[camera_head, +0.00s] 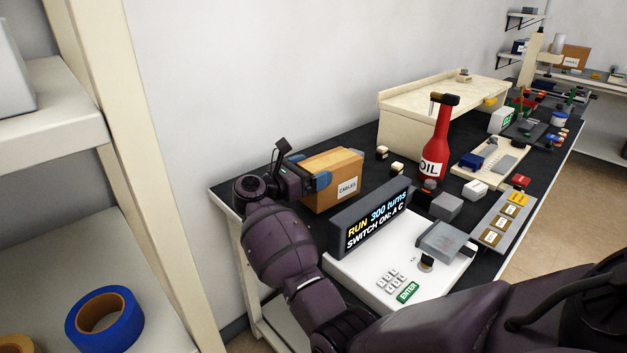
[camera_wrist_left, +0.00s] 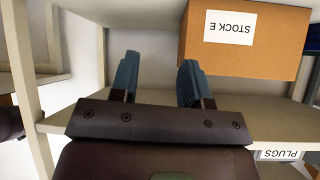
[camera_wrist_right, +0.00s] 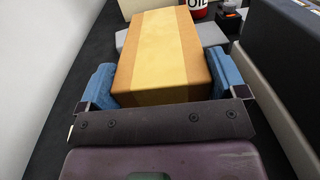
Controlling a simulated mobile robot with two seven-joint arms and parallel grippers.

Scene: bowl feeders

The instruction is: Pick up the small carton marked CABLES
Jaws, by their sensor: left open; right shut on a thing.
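The small brown carton marked CABLES (camera_head: 347,187) is at the left end of the black bench, against the display side. My right gripper (camera_head: 309,169) is shut on it, with one blue finger against each side of its near end. In the right wrist view the carton (camera_wrist_right: 165,50) lies between both fingers, its top with a paler tape band. I cannot tell whether it touches the bench. My left gripper (camera_wrist_left: 158,80) is open and empty in the left wrist view, below a shelf carton; it does not show in the head view.
A display box (camera_head: 370,222) and white keypad panel (camera_head: 400,262) stand right of the carton. A red OIL bottle (camera_head: 437,140) stands behind. In the left wrist view a STOCK E carton (camera_wrist_left: 255,50) is close to the left fingers. A blue tape roll (camera_head: 100,320) lies on the left shelf.

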